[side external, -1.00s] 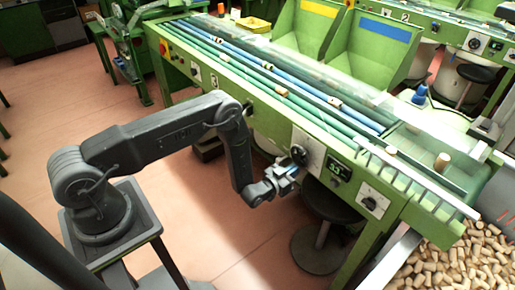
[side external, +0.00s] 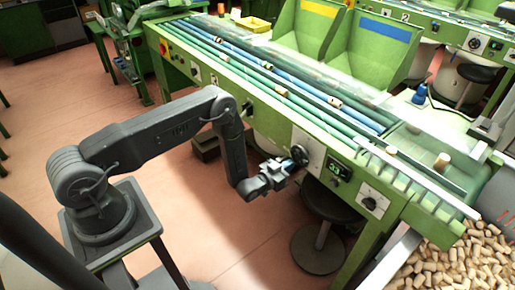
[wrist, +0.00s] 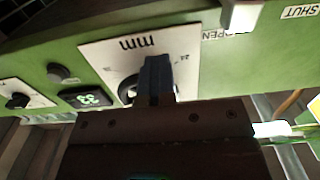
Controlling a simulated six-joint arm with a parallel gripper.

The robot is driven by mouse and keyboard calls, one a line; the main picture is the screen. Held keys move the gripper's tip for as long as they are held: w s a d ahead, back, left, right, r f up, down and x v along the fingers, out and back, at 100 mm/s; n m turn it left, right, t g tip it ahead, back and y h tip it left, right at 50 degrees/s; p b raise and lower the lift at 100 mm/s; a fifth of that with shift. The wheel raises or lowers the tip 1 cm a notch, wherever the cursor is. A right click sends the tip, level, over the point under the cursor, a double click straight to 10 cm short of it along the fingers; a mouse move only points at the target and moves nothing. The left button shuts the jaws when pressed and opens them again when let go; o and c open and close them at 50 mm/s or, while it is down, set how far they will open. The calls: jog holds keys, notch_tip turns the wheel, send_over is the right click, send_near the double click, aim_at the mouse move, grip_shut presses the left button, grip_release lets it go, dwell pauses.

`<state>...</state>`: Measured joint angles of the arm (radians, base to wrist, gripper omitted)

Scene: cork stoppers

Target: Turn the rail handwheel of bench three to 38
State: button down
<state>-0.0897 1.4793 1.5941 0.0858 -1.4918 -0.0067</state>
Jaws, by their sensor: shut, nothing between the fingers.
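Bench three is the green bench; its handwheel (side external: 299,155), dark and round, sits on a white dial plate (side external: 309,146) on the front panel. The green-lit display (side external: 338,171) is right of it. In the wrist view the display (wrist: 86,98) appears upside down, its digits too blurred to read surely. My gripper (side external: 287,166) is shut and empty at the lower left side of the handwheel; I cannot tell if it touches. In the wrist view the blue fingertips (wrist: 158,78) hide much of the handwheel (wrist: 128,90) and part of the dial plate (wrist: 100,56).
A second knob plate (side external: 371,201) is further right on the panel. A dark stool (side external: 330,206) stands under the bench below the handwheel. Loose corks (side external: 455,265) fill the lower right. The floor (side external: 205,225) between my base and the bench is clear.

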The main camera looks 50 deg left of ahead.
jog(key=shift+w+r, duration=0.2)
jog(key=shift+r, duration=0.05)
dwell(0.3)
jog(key=s, duration=0.6)
jog(key=shift+s+a+f, duration=0.15)
jog(key=shift+f, duration=0.25)
jog(key=d, duration=0.5)
jog(key=w, duration=0.6)
jog(key=shift+r, duration=0.35)
